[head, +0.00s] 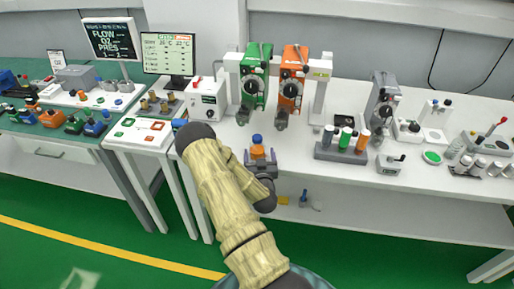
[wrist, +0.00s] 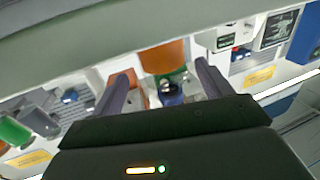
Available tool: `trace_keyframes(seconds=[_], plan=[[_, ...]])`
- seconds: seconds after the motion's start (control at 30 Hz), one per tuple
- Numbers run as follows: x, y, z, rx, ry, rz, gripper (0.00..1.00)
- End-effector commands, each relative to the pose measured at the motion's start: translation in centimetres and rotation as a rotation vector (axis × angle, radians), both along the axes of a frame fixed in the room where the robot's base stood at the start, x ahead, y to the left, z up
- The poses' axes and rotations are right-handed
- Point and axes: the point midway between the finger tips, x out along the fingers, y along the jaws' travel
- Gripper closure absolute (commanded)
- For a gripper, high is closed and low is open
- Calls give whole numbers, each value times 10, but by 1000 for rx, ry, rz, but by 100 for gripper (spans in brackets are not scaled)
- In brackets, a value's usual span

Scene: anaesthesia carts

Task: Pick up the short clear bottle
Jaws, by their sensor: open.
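In the head view a small bottle (head: 257,152) with a blue cap and an orange-looking body stands at the front of the white bench, just beyond my gripper (head: 260,166). I cannot tell whether its body is clear. In the wrist view a blue, round-topped thing (wrist: 170,94), apparently this bottle's cap, shows between the two dark fingers of my gripper (wrist: 163,72). The fingers are apart, with space on both sides of it. The dark gripper body hides its lower part.
A green vaporizer (head: 252,82) and an orange one (head: 291,85) hang behind the bottle. A translucent cylinder (head: 455,148) stands far right.

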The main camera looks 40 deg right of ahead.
Motion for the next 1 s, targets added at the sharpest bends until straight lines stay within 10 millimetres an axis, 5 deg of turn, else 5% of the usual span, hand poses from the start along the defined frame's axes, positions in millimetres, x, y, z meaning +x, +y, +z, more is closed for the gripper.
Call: trace_keyframes(seconds=[0.47, 1.0], plan=[[8, -5, 1, -1, -1, 0, 22], [51, -27, -3, 1, 1, -1, 22]])
